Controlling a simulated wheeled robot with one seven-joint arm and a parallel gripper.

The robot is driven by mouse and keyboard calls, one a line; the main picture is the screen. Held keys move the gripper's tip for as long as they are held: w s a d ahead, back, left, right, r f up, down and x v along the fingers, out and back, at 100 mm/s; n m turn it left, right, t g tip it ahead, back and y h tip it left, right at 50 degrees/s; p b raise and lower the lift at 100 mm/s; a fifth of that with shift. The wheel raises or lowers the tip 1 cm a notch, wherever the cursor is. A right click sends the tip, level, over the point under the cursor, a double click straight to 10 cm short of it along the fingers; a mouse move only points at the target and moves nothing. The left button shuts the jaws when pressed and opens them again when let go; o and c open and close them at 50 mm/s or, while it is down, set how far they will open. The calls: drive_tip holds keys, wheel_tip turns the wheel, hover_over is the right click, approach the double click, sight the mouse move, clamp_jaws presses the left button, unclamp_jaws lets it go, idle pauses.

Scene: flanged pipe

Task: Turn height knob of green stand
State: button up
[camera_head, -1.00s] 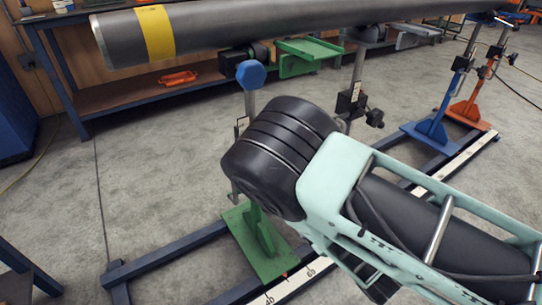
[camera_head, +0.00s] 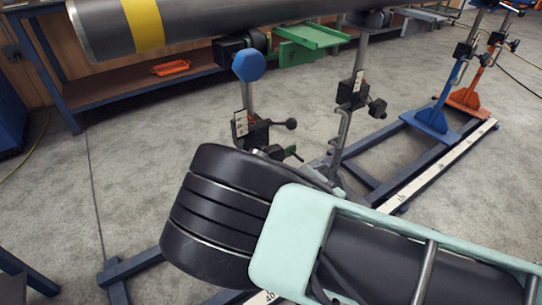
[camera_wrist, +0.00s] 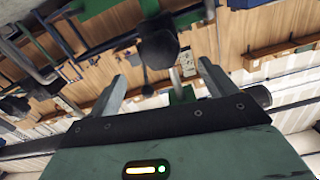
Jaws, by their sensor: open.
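The green stand's upright post (camera_head: 247,97) stands left of centre in the head view, with a blue hexagonal piece near its top. My arm hides the stand's green base. In the wrist view my gripper (camera_wrist: 168,78) is open, its two fingers apart and nothing between them touching. A dark rounded knob (camera_wrist: 157,48) shows beyond the fingertips, near the middle of the gap. In the head view my arm hides the gripper.
A large grey pipe (camera_head: 200,24) with a yellow band runs across the top, above the stand. A grey stand (camera_head: 350,95) is close on the right. Blue (camera_head: 434,118) and orange (camera_head: 470,96) stands are farther right along the rail. Open concrete floor lies left.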

sight(276, 160)
drive_tip(key=b+x, duration=0.1)
drive_tip(key=x, duration=0.9)
drive_tip(key=shift+w+a, duration=0.25)
drive_tip(key=shift+w, duration=0.05)
drive_tip(key=c, duration=1)
